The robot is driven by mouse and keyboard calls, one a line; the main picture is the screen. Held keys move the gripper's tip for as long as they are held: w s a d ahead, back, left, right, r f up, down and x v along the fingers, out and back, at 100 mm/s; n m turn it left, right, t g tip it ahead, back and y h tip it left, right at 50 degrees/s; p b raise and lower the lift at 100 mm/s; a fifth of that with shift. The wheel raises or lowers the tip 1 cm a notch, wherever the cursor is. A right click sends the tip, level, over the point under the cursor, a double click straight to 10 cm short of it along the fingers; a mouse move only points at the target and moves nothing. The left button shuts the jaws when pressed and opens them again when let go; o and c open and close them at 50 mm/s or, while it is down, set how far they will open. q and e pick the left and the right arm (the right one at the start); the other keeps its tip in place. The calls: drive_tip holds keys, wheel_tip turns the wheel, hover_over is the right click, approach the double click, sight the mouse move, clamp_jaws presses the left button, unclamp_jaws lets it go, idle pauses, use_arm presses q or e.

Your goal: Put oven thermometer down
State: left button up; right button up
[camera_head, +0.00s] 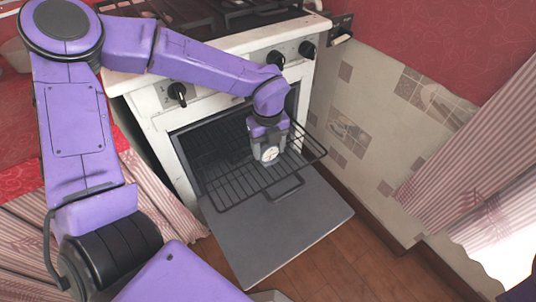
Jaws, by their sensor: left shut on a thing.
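The oven thermometer (269,154) has a round white dial and sits between the fingers of my left gripper (268,150), which is shut on it. Both are at the front part of the black wire oven rack (235,185), which sticks out of the open oven. The thermometer looks upright, at or just above the rack wires; I cannot tell whether it touches them. My left arm reaches across the stove front from the left. My right gripper is not in view; only a bit of purple shows at the lower right corner.
The oven door (285,232) is folded down below the rack. The white stove (225,50) has black knobs along its front. A tiled wall (370,130) is close on the right, with striped curtains (470,150) beyond. Red-covered counter (20,130) is at left.

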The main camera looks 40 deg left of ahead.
use_arm(q)
drive_tip(key=shift+f, duration=1.25)
drive_tip(key=shift+s+f, duration=0.1)
drive_tip(key=shift+f, duration=0.05)
drive_tip(key=o, duration=1.1)
drive_tip(key=shift+c, duration=0.2)
drive_tip(key=shift+r, duration=0.3)
wheel_tip(320, 180, up, 12)
drive_tip(key=p, duration=0.2)
drive_tip(key=shift+f+p, duration=0.1)
drive_tip(key=shift+p, duration=0.3)
